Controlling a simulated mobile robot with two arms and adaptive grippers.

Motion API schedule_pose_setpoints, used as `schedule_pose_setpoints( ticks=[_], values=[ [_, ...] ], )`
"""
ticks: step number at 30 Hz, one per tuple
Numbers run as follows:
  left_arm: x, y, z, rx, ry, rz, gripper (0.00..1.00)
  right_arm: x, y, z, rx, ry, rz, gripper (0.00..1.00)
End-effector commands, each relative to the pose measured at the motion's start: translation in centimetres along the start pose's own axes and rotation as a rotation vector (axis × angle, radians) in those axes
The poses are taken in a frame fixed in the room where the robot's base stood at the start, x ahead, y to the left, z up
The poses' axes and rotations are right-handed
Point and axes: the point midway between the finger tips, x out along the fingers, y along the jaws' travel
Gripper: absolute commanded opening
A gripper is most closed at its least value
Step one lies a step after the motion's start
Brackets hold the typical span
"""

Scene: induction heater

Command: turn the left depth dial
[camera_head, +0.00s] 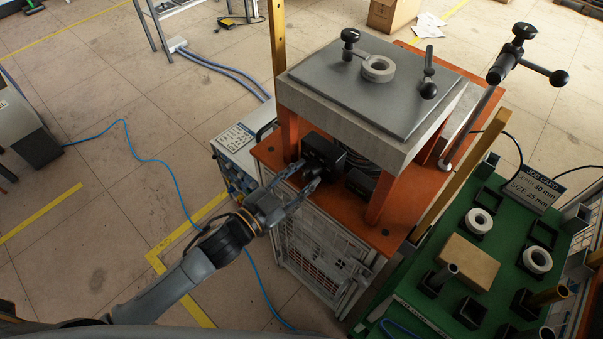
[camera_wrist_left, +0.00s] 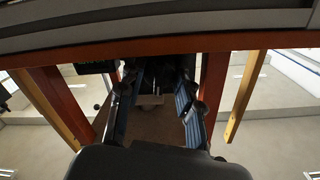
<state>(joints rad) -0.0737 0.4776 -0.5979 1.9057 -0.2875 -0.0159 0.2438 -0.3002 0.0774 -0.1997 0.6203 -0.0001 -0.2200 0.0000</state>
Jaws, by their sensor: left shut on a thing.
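My left gripper (camera_head: 309,172) reaches in from the left to the front of the left black box (camera_head: 325,150), under the heater's grey top plate. In the left wrist view its two fingers (camera_wrist_left: 157,105) stand on either side of a dark part, and they are shut on it. This part is at the left depth dial's place, but the dial itself is mostly hidden by the fingers and shadow, so its angle cannot be told. A second black box (camera_head: 361,183) sits to the right on the orange deck (camera_head: 392,229). My right gripper is not in view.
The grey top plate (camera_head: 330,82) overhangs the fingers, and orange posts (camera_head: 384,195) flank the gap. A green bench (camera_head: 415,296) with rings and a job card (camera_head: 535,190) is at right. A blue cable (camera_head: 150,160) crosses the floor at left.

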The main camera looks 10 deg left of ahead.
Motion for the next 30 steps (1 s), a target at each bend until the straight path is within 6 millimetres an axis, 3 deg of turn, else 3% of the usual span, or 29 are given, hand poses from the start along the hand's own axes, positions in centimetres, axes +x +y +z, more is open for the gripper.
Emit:
schedule_pose_setpoints(
  ticks=[18,19,22,30],
  values=[
    [0.02,-0.03,-0.05,0.054,-0.001,-0.001,0.04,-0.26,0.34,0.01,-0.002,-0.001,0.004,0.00],
    [0.03,-0.03,-0.05,0.054,-0.001,-0.001,0.37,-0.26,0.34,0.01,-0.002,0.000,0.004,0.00],
    [0.02,-0.03,-0.05,0.053,-0.001,-0.001,0.57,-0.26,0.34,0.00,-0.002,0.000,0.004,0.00],
    [0.01,-0.02,-0.03,0.053,-0.001,-0.001,0.58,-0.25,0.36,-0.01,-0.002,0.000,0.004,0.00]
  ],
)
